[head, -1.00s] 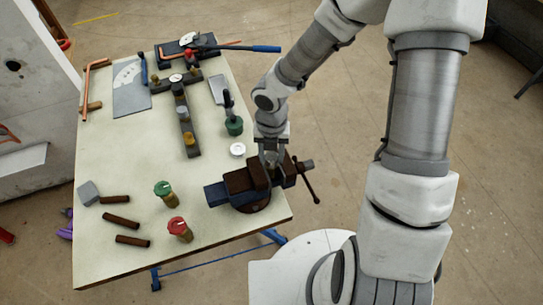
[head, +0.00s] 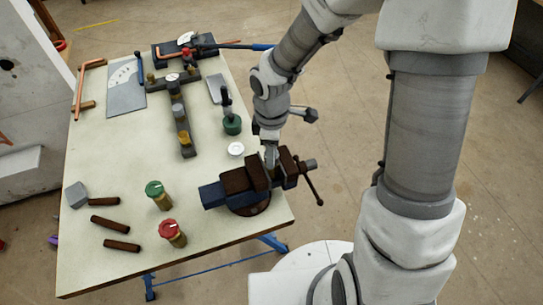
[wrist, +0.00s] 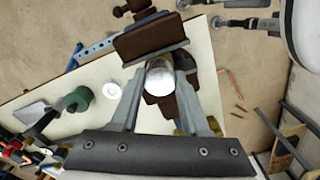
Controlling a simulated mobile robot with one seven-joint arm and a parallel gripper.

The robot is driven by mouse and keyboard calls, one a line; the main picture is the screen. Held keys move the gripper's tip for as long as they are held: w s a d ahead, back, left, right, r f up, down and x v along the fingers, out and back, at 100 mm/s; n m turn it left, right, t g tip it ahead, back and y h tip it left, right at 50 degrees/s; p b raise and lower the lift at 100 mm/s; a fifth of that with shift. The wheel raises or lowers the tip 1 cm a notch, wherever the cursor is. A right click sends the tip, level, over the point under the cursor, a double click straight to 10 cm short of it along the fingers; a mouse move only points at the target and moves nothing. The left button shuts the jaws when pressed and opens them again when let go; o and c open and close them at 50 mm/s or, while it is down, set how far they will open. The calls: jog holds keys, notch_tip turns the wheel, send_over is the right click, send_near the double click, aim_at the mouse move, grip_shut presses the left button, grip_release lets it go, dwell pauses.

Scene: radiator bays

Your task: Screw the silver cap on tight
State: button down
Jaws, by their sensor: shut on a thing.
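The silver cap (wrist: 160,80) shows as a bright round top between the fingers in the wrist view. My gripper (wrist: 160,68) is shut on it, one finger on each side. In the head view my gripper (head: 270,157) points down at the brown vise (head: 238,181) on the table's near right corner. The vise jaws (wrist: 150,40) are right beside the cap in the wrist view. The fingers hide the cap in the head view. What lies under the cap, and its thread, are hidden.
A white disc (head: 236,149) and a green-based tool (head: 232,125) stand just behind the vise. Green-topped (head: 158,195) and red-topped (head: 172,232) fittings and several brown tubes lie to the left. The vise handle (head: 313,186) sticks out right. The table's middle left is clear.

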jog(key=m+b, duration=0.1)
jog(key=m, duration=0.1)
jog(key=shift+f+m, duration=0.15)
jog(key=shift+m, duration=0.95)
jog(key=c, duration=0.6)
grip_release()
